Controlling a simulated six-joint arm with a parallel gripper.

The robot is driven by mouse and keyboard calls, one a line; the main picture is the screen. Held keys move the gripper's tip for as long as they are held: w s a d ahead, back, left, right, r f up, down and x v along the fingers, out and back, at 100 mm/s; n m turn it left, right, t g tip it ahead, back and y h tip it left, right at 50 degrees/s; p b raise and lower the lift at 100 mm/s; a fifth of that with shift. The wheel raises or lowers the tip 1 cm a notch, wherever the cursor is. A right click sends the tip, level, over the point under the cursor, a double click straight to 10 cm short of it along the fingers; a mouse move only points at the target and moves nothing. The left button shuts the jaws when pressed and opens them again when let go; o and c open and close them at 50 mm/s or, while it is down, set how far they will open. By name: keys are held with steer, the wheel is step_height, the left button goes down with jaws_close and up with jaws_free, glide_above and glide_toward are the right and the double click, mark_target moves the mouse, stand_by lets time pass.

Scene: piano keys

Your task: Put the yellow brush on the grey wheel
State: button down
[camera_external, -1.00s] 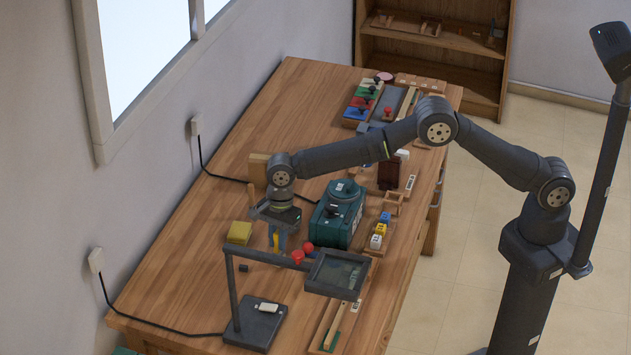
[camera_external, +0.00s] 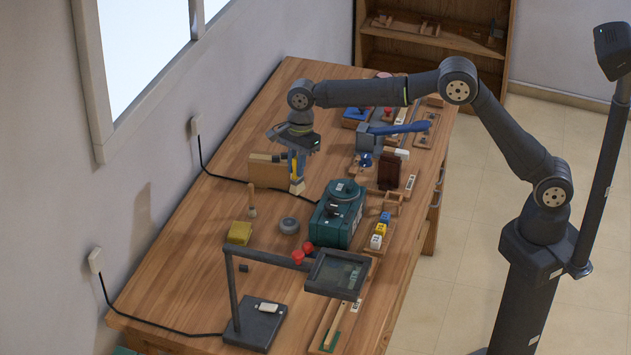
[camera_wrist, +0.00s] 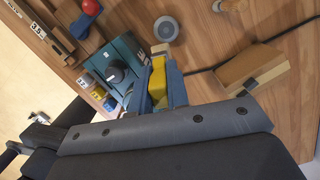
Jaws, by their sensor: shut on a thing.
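The yellow brush (camera_external: 294,170) hangs upright with its pale bristles down, between the blue fingers of my gripper (camera_external: 297,170). It also shows in the wrist view (camera_wrist: 157,85), where the gripper (camera_wrist: 160,88) is shut on it. The grey wheel (camera_external: 289,225) lies flat on the table, nearer the camera than the gripper and left of the teal machine. It shows whole in the wrist view (camera_wrist: 166,28), beyond the bristle end of the brush. The brush is held above the table, apart from the wheel.
The teal machine (camera_external: 327,221) stands right of the wheel. A wooden block (camera_external: 266,170) is left of the gripper, with a black cable running past. A magnifier lamp (camera_external: 335,275) stands in front.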

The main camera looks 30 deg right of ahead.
steer(key=w+d+r, duration=0.1)
steer(key=w+d, duration=0.4)
steer(key=d, duration=0.2)
steer(key=shift+m, duration=0.4)
steer(key=shift+s+a+f, duration=0.85)
steer(key=shift+a+f, duration=0.8)
steer(key=shift+f, duration=0.15)
steer(key=shift+s+a+f, duration=0.8)
steer(key=shift+a+f, duration=0.8)
steer(key=shift+f, duration=0.15)
steer(key=shift+s+a+f, duration=0.85)
steer(key=shift+a+f, duration=0.8)
steer(key=shift+f, duration=0.15)
steer(key=shift+f, duration=0.2)
steer(key=c, duration=1.4)
jaws_free()
steer(key=shift+r, duration=0.1)
